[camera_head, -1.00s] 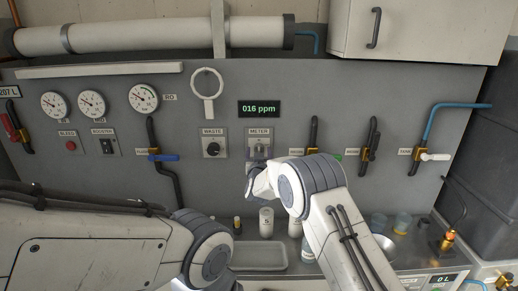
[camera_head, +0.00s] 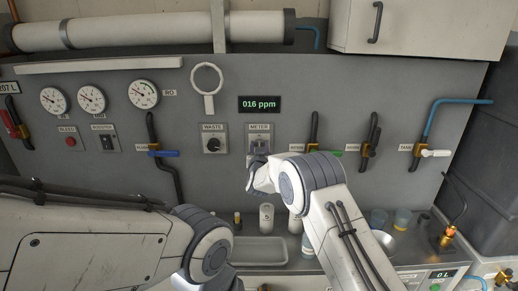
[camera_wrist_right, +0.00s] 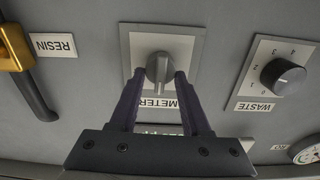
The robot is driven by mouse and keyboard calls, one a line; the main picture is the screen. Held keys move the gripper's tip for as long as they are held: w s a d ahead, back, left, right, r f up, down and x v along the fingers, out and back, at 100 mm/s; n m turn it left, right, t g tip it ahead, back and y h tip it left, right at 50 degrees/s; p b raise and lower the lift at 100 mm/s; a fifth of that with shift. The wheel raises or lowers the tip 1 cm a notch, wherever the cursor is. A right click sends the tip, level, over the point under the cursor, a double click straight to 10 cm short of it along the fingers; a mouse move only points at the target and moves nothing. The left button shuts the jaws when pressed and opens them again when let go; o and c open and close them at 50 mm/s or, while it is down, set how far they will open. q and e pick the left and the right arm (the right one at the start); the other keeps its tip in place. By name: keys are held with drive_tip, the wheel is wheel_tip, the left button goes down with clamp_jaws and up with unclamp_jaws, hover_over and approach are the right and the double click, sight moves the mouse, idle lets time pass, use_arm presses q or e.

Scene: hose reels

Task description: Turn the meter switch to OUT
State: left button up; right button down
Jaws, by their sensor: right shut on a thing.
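The meter switch (camera_head: 259,145) is a grey knob on a light square plate under the METER label, below the green 016 ppm display (camera_head: 259,105). It shows upside down in the right wrist view, where the knob (camera_wrist_right: 158,66) has its bar close to in line with the fingers. My right gripper (camera_wrist_right: 160,80) is shut on this knob, one dark finger on each side. In the head view my right gripper (camera_head: 259,158) covers the lower part of the plate. The position marks around the knob are too small or hidden to read. My left arm shows at lower left; its gripper is out of view.
The WASTE switch (camera_head: 214,146) sits just left of the meter switch. A blue-handled valve (camera_head: 163,154) is further left, and other valves (camera_head: 313,135) are on the right. Below stand a white bottle (camera_head: 266,217) and a shallow tray (camera_head: 260,250) on the counter.

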drive_tip(key=shift+d+f+m+b, duration=0.1)
drive_tip(key=shift+d+m+b, duration=0.05)
drive_tip(key=shift+m+b, duration=2.45)
drive_tip(key=shift+d+f+m+b, duration=0.15)
drive_tip(key=shift+m+b, duration=1.8)
drive_tip(key=shift+b, duration=1.3)
drive_tip(key=shift+d+f+m+b, duration=0.1)
drive_tip(key=shift+m+b, duration=2.15)
drive_tip(key=shift+b, duration=0.65)
drive_tip(key=shift+c, duration=1.9)
unclamp_jaws()
drive_tip(key=s+b, duration=0.3)
drive_tip(key=s, duration=0.7)
drive_tip(key=shift+s, duration=0.25)
